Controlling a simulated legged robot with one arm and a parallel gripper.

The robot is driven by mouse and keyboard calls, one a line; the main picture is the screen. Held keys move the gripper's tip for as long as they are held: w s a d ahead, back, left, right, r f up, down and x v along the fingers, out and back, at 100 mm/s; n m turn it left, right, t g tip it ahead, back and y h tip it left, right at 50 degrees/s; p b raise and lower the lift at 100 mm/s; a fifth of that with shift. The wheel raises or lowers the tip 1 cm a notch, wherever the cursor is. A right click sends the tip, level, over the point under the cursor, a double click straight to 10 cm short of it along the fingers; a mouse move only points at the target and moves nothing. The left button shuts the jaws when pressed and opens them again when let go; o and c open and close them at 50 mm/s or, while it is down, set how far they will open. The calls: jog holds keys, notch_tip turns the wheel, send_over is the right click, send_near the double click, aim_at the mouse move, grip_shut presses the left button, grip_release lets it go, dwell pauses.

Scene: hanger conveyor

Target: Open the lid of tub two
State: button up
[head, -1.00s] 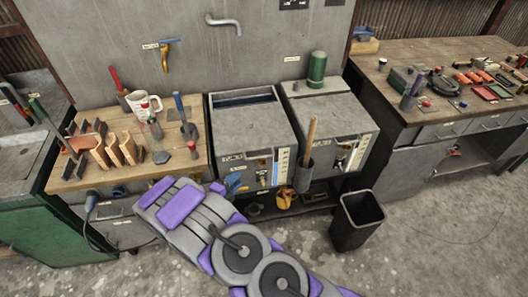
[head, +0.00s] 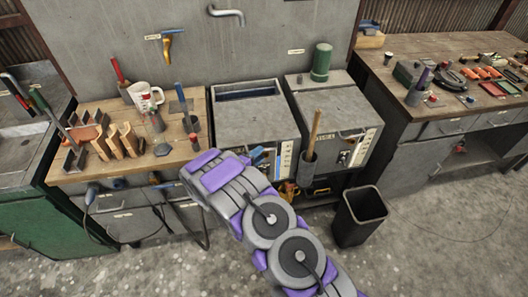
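Two grey box-shaped tubs stand side by side at the middle back, a left tub (head: 258,122) and a right tub (head: 333,112). Labels on their fronts are too small to read, so I cannot tell which is tub two. The left tub has a dark recess along the back of its top; the right tub's top looks closed. I cannot make out my gripper's fingers.
A wooden bench (head: 68,176) with a mug (head: 146,97) and tools stands left. A holder with a wooden handle (head: 314,128) is at the right tub's front. A black bin (head: 361,216) stands on the floor. A workbench (head: 430,55) with tools is right.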

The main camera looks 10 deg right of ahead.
jog(key=x, duration=0.3)
jog(key=shift+w+a, duration=0.2)
jog(key=shift+w+d+f+b, duration=0.1)
jog(key=shift+w+d+b, duration=0.2)
jog(key=shift+d, duration=0.3)
jog(key=shift+a, duration=0.2)
jog(key=c, duration=0.4)
jog(key=shift+s, duration=0.1)
grip_shut()
